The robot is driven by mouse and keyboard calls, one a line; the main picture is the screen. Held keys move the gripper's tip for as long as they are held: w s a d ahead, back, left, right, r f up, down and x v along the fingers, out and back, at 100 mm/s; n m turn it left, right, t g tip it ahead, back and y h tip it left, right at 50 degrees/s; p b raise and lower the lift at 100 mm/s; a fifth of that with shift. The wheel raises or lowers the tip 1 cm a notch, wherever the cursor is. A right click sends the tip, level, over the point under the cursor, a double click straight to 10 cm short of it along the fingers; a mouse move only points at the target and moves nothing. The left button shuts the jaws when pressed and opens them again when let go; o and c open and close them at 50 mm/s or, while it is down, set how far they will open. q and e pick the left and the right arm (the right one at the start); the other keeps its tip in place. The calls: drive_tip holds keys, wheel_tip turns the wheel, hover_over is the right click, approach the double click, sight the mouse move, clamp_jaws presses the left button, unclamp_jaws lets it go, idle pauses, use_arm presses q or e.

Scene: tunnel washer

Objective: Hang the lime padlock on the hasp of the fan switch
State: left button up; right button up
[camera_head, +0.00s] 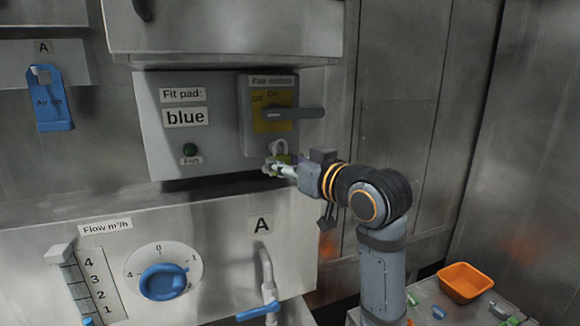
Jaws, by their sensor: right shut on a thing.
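The fan switch (268,135) is a grey box with a yellow plate and a grey handle pointing right, on the right side of the control panel. My right gripper (276,167) is at the lower edge of this box, shut on the lime padlock (284,159). The fingers cover much of the padlock's body. A pale shackle-like loop shows just above it, at the hasp. I cannot tell whether the shackle passes through the hasp. My left gripper is not in view.
A label (185,117) on the panel reads "blue". A green button (189,150) sits below it. A blue tag (52,105) hangs at the upper left. A flow dial (163,281) and a blue-handled valve (262,309) are below. An orange tray (466,283) stands at the lower right among small objects.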

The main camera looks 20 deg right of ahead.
drive_tip(key=shift+w+f, duration=0.1)
drive_tip(key=shift+w, duration=0.85)
drive_tip(key=shift+w+f, duration=0.5)
drive_tip(key=shift+f, duration=0.1)
drive_tip(key=o, duration=1.3)
drive_tip(key=v, duration=0.7)
drive_tip(key=shift+s, duration=0.25)
